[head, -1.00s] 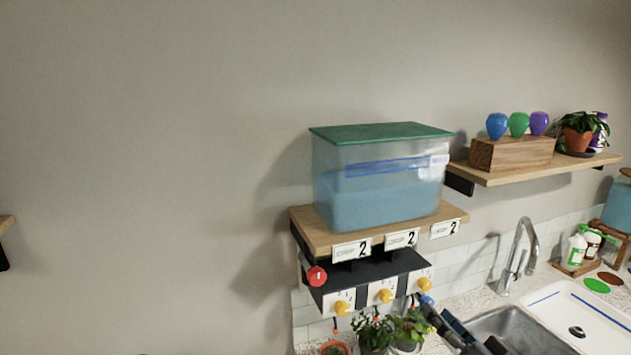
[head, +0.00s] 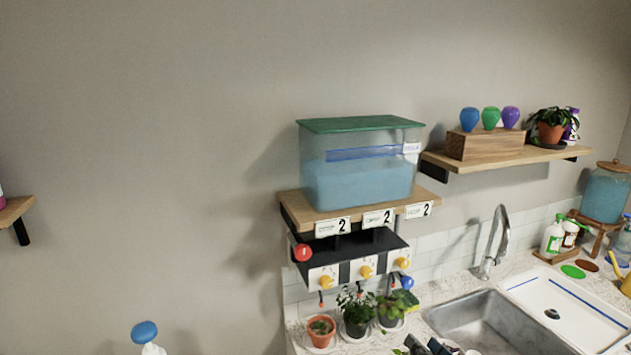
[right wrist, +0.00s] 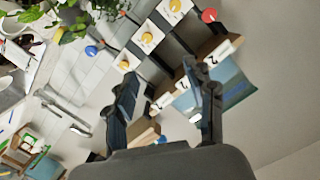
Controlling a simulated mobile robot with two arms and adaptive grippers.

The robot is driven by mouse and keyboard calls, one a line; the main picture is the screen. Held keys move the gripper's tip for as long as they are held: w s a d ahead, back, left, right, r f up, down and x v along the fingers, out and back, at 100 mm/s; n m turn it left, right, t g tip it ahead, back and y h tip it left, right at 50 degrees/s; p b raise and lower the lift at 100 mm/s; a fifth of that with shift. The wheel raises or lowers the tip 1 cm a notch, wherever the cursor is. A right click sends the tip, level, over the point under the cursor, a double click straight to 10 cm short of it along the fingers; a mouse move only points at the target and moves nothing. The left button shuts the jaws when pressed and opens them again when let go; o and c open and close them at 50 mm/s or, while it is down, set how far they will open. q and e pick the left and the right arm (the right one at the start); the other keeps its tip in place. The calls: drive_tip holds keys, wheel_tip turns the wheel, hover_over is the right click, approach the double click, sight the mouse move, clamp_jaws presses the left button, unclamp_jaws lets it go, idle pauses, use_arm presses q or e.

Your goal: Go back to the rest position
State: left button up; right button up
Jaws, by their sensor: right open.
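My right gripper (head: 428,346) shows only in part at the bottom edge of the head view, in front of the sink's left end. In the right wrist view its two dark fingers (right wrist: 165,100) stand apart with nothing held between them. My left gripper is in neither view.
A tank of blue water (head: 358,180) stands on a shelf above a panel with yellow knobs (head: 366,272), a red knob (head: 303,252) and a blue knob (head: 407,282). Potted plants (head: 356,318) stand below. The sink (head: 480,318) and faucet (head: 497,240) are right.

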drive_tip(key=s+a+f+n+g+h, duration=0.3)
drive_tip(key=s+f+g, duration=0.4)
drive_tip(key=s+f, duration=0.65)
drive_tip(key=s+d+f+g+h, duration=0.1)
drive_tip(key=s+f+g+h, duration=0.1)
drive_tip(key=s, duration=0.6)
drive_tip(key=s+d+f+g+h, duration=0.1)
drive_tip(key=s+d+f+g, duration=0.15)
drive_tip(key=s, duration=0.55)
wheel_tip(320, 180, down, 33)
drive_tip(key=a+g+b, duration=0.1)
drive_tip(key=g+b, duration=0.1)
drive_tip(key=b, duration=0.5)
use_arm(q)
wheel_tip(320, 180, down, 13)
drive_tip(key=b, duration=0.6)
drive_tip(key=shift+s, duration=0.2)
use_arm(e)
drive_tip(key=s+d+f, duration=0.3)
drive_tip(key=s+f, duration=1.4)
drive_tip(key=f, duration=0.4)
drive_tip(key=shift+s+f+n+g, duration=0.25)
drive_tip(key=shift+f+n+g, duration=0.1)
drive_tip(key=shift+f+n, duration=0.05)
